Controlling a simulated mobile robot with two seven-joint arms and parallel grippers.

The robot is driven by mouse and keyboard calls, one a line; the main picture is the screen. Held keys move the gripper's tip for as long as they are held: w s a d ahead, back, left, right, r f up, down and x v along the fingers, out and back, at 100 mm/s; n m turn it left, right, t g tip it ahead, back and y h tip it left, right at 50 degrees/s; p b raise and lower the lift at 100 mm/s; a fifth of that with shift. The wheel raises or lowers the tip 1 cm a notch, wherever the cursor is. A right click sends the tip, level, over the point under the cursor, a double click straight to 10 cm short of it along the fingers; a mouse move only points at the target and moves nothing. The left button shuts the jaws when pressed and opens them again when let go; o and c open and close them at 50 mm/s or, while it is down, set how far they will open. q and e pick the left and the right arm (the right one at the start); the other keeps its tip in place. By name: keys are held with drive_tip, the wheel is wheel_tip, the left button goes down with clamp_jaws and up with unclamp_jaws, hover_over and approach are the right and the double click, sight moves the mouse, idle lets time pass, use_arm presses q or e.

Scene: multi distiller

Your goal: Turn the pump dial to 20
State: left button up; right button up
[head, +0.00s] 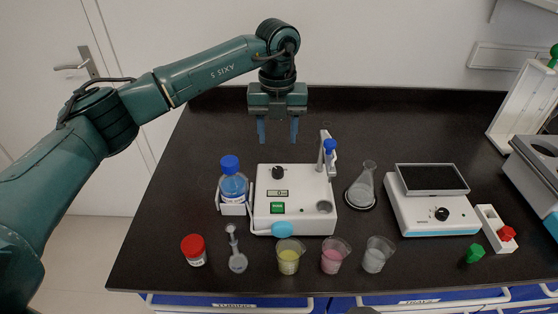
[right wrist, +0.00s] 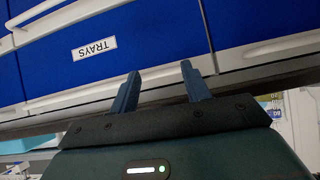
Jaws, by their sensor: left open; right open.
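The white pump (head: 300,188) stands on the black bench in the head view. Its black dial (head: 278,172) is on the upper left of the top panel, above a small display (head: 277,193) and a green button (head: 277,208). The display's digits are too small to read. My left gripper (head: 278,136) is open and empty, pointing down above and behind the dial, apart from it. My right gripper (right wrist: 158,92) shows in the right wrist view, open and empty, in front of blue drawers (right wrist: 110,50) labelled TRAYS.
A blue-capped bottle (head: 232,182) stands left of the pump, and a flask (head: 361,187) stands right. Several beakers, including a yellow one (head: 289,258), line the front. A balance (head: 430,215) is farther right. The back bench is clear.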

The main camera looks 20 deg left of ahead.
sight(278, 169)
use_arm(q)
wheel_tip(278, 169, down, 9)
drive_tip(key=shift+f+p, duration=0.1)
drive_tip(key=shift+p, duration=0.65)
drive_tip(key=shift+f, duration=0.4)
use_arm(e)
drive_tip(key=shift+d, duration=0.3)
use_arm(q)
drive_tip(key=c, duration=1)
use_arm(e)
drive_tip(key=shift+s+g, duration=0.3)
